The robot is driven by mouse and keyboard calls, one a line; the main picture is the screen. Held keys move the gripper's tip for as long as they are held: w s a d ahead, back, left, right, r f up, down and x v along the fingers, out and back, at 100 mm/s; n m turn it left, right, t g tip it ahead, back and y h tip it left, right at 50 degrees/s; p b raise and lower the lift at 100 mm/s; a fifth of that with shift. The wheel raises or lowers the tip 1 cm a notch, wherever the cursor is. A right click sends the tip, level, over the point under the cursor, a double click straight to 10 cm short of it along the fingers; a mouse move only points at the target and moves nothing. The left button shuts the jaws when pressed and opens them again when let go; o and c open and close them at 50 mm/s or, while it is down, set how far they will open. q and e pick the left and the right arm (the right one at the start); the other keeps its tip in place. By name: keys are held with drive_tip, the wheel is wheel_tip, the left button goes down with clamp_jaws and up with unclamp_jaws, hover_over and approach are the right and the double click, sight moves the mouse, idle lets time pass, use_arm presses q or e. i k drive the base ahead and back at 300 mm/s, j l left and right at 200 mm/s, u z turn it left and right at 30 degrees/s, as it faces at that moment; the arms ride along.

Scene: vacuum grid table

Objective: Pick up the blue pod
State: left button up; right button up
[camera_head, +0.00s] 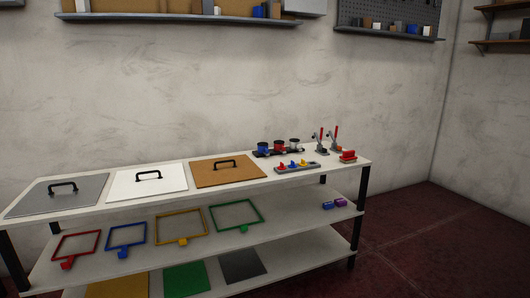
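Several blue things are in view, and I cannot tell for certain which is the pod. A small blue block (327,205) lies on the middle shelf at its right end, beside a purple block (341,202). A blue cylinder with a dark top (263,148) stands in a black holder at the back of the table top, left of a red and a white one. A small blue piece (292,164) sits on a grey strip among red and yellow pieces. Neither of my grippers is in view.
The white table (205,202) has grey, white and brown handled panels on top. Coloured frames lie on the middle shelf, including a green frame (237,215). Red-handled clamps (336,139) stand at the back right. Dark red floor (430,240) is clear at the right.

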sight(261, 146)
drive_tip(key=i+z, duration=0.2)
drive_tip(key=i, duration=1.05)
